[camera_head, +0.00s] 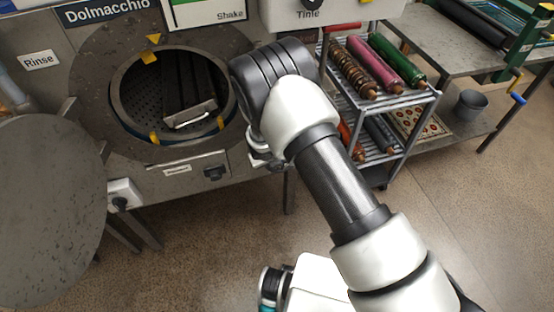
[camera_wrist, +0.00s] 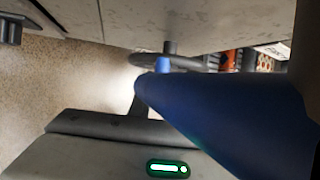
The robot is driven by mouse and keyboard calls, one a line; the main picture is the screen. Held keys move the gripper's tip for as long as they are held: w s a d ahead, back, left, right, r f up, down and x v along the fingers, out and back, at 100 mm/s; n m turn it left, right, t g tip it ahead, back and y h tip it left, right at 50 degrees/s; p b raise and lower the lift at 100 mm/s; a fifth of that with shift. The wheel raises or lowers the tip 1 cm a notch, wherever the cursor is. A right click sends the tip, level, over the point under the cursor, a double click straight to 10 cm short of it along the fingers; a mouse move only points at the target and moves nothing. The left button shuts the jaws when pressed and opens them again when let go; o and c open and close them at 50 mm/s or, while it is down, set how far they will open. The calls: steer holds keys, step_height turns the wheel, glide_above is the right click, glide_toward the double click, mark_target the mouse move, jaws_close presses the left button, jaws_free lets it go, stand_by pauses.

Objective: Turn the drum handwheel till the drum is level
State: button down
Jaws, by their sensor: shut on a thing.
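The drum (camera_head: 128,98) is a dark perforated cylinder in the machine front in the head view, with yellow marks on its ring. One yellow mark (camera_head: 148,57) sits a little left of and below the yellow pointer (camera_head: 153,38) on the panel. Dark slats and a metal bar (camera_head: 190,115) lie tilted inside. In the wrist view, the grey handwheel (camera_wrist: 188,62) shows nearly edge-on below the panel. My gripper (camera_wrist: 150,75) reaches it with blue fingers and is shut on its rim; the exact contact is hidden. My arm hides most of the gripper and wheel in the head view.
A round grey lid (camera_head: 50,210) stands open at left. Black knobs (camera_head: 215,172) sit on the front panel. The floor at lower right is clear.

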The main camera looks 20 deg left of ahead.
stand_by(0.3)
steer(key=c, duration=1.6)
jaws_free()
steer(key=shift+c, duration=0.2)
steer(key=p+v, duration=0.3)
steer(key=v, duration=1.4)
steer(key=shift+r+p, duration=0.2)
steer(key=shift+p, duration=0.15)
steer(key=shift+s, duration=0.1)
